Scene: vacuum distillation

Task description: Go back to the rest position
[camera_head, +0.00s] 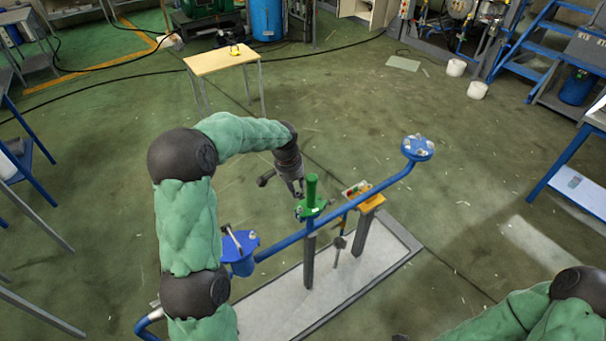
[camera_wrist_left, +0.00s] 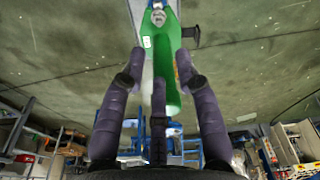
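My left gripper (camera_head: 297,188) is at the end of the green-sleeved left arm, just left of the green valve (camera_head: 312,195) on the blue pipe. In the left wrist view, the dark fingers of this gripper (camera_wrist_left: 160,68) are spread apart. The green valve part (camera_wrist_left: 166,45) shows between and beyond the fingertips; no grip on it shows, and I cannot tell whether they touch.
The blue pipe (camera_head: 374,193) runs diagonally above a pale base plate (camera_head: 262,312). A yellow-topped post with a small control box (camera_head: 356,189) stands right of the valve. A wooden table (camera_head: 220,60) stands at the back. Open green floor (camera_head: 370,100) lies between.

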